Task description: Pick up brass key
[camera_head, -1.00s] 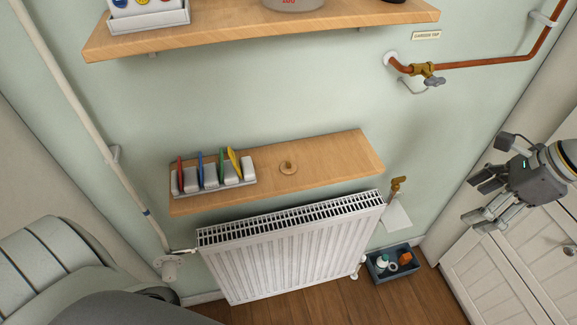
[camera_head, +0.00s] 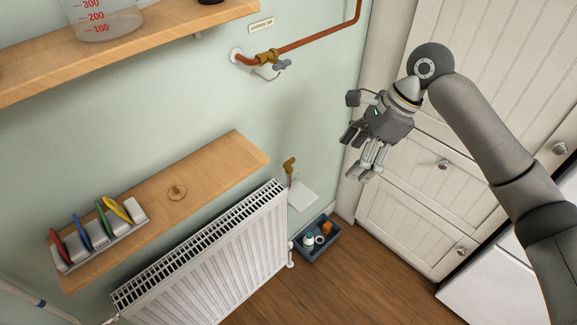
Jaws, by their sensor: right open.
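A small brass-coloured piece (camera_head: 289,164) shows at the wall just right of the radiator's far end, above a white plate or card (camera_head: 302,195). It may be the brass key, but it is too small to tell. My right gripper (camera_head: 361,153) is open and empty, up and to the right of the brass piece, in front of the white cabinet and clear of it. Its fingers point down and left. My left gripper is not in view.
A wooden shelf (camera_head: 215,165) with a rack of coloured tags (camera_head: 100,240) sits above the white radiator (camera_head: 215,260). A blue-grey bin (camera_head: 318,248) stands on the floor. A copper pipe (camera_head: 310,40) with a brass tap (camera_head: 267,57) runs above. White cabinet doors (camera_head: 450,110) are at right.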

